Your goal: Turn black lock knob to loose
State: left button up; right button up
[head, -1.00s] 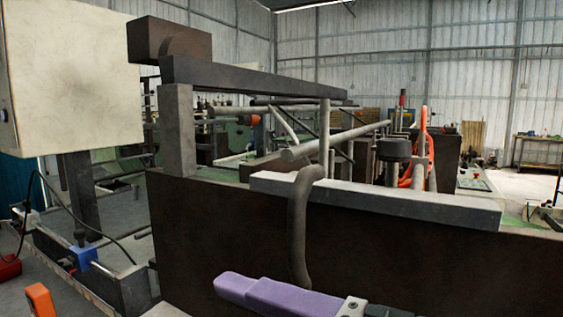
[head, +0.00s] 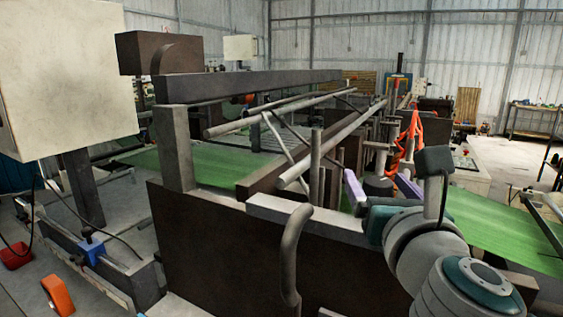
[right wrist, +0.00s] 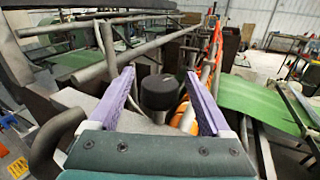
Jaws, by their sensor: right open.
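The black lock knob (head: 378,187) is a short dark cylinder on the machine, right of centre in the head view. In the right wrist view the knob (right wrist: 159,93) stands between two purple fingers. My right gripper (head: 377,177) is open, one finger on each side of the knob. In the right wrist view the gripper (right wrist: 160,74) shows narrow gaps on both sides, with no clear contact. The knob's lower part and any lock marking are hidden. My left gripper is not in view.
A grey bar (head: 305,219) and a bent grey pipe (head: 290,255) stand left of my right arm. A long roller (head: 335,145) runs behind them. Orange parts (head: 408,135) are behind the knob. Green sheet (head: 500,228) lies to the right.

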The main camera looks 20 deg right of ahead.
aim_at(374, 177)
jog(key=shift+x, duration=1.65)
grip_shut()
